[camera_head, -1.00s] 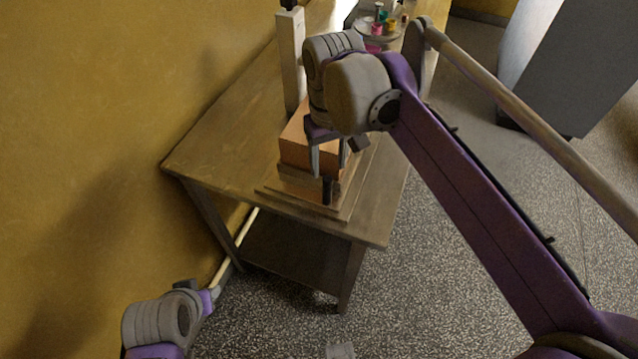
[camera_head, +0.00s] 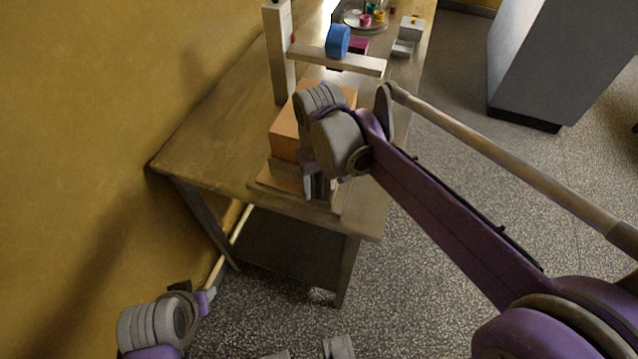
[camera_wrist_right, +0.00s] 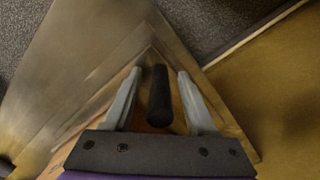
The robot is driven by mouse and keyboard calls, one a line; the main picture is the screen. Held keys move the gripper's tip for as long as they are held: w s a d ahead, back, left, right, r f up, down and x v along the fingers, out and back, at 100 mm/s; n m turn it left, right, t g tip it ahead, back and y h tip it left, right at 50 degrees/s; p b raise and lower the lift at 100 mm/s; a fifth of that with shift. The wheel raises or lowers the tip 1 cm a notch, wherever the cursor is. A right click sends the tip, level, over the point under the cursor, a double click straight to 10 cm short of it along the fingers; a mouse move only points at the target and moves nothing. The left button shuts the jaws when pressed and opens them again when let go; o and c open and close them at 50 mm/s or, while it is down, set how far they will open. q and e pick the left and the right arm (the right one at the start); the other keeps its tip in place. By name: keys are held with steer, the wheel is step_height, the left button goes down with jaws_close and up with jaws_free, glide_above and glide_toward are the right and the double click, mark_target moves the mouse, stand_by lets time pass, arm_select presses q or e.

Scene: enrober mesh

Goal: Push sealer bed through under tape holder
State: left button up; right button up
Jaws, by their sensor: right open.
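The sealer stands on a wooden table. Its tape holder is a pale beam (camera_head: 360,65) with a blue tape roll (camera_head: 338,41), fixed to an upright post (camera_head: 281,60). The sealer bed (camera_head: 284,177) is a wooden block nearer the table's front edge, with an orange box (camera_head: 285,135) on it. My right gripper (camera_head: 317,188) is low at the bed's near end. In the right wrist view its open fingers (camera_wrist_right: 159,73) stand either side of a black upright handle (camera_wrist_right: 159,98), with gaps on both sides. My left gripper (camera_head: 207,298) is low at left, away from the table; its jaws are unclear.
The table (camera_head: 215,140) stands close to a yellow wall, with bare top left of the sealer. A tray (camera_head: 365,20) with small coloured pots and some small boxes (camera_head: 410,28) are at the back. A grey cabinet (camera_head: 560,60) stands at back right.

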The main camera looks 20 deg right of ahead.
jaws_close()
stand_by(1.4)
